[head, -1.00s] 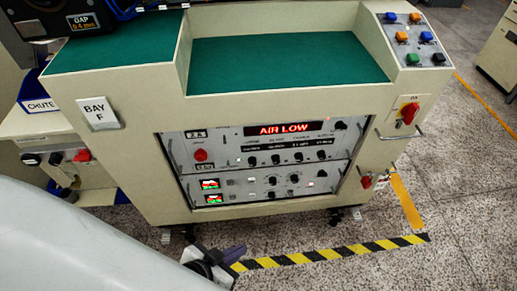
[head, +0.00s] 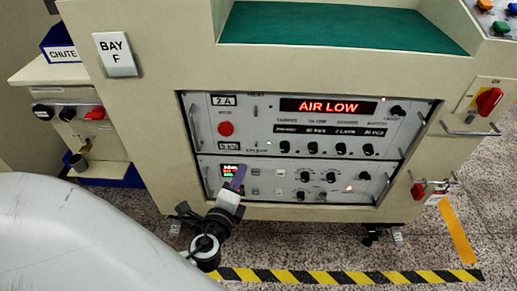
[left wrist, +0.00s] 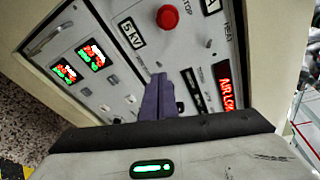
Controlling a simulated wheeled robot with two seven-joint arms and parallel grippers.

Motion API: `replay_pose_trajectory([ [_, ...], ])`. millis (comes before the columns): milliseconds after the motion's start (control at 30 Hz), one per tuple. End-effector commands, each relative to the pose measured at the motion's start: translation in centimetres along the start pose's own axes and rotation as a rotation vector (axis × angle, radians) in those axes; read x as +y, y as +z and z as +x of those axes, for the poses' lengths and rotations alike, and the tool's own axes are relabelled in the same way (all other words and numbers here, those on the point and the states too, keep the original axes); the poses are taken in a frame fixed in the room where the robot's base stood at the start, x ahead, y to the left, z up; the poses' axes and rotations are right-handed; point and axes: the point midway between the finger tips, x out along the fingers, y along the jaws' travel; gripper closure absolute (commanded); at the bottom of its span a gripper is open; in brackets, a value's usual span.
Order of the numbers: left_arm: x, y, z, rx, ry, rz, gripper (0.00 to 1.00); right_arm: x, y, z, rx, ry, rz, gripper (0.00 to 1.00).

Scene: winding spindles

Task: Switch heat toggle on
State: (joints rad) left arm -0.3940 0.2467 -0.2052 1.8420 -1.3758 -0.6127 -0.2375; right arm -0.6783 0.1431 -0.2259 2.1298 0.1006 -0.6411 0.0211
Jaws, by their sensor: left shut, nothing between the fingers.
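The heat toggle (head: 256,112) is a small metal lever under the HEAT label on the upper panel, right of the red stop button (head: 225,129). In the left wrist view the toggle (left wrist: 208,43) is small, beside the red stop button (left wrist: 167,17); I cannot tell its position. My left gripper (head: 239,176) is in front of the lower panel, below and left of the toggle and apart from it. Its purple fingers (left wrist: 157,97) are shut and empty in the left wrist view. My right gripper is not in view.
A red AIR LOW display (head: 328,106) and several black knobs are right of the toggle. Metal handles stick out at the panel sides. A red rotary switch (head: 489,101) is on the cabinet's right. A chute bin (head: 62,42) is at left. Striped tape marks the floor.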

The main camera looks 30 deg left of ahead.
Motion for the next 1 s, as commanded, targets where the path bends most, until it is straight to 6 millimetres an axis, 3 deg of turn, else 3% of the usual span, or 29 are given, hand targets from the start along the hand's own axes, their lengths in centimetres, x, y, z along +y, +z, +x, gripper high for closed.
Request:
replay_pose_trajectory([
  [33, 0.7, -0.2, 1.4, -0.035, -0.087, 0.119, 1.00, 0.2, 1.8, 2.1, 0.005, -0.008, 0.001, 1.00],
  [300, -4.0, 0.0, 2.8, -0.188, -0.376, 0.526, 1.00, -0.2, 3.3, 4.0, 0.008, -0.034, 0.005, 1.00],
  [500, -5.2, 0.0, 2.6, -0.215, -0.419, 0.585, 1.00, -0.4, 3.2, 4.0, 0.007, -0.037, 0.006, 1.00],
  [767, -5.2, 0.0, 2.7, -0.213, -0.417, 0.583, 1.00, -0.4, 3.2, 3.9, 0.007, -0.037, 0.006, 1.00],
  [1000, -6.5, 0.3, 5.1, -0.216, -0.418, 0.581, 1.00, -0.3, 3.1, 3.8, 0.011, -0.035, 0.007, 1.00],
])
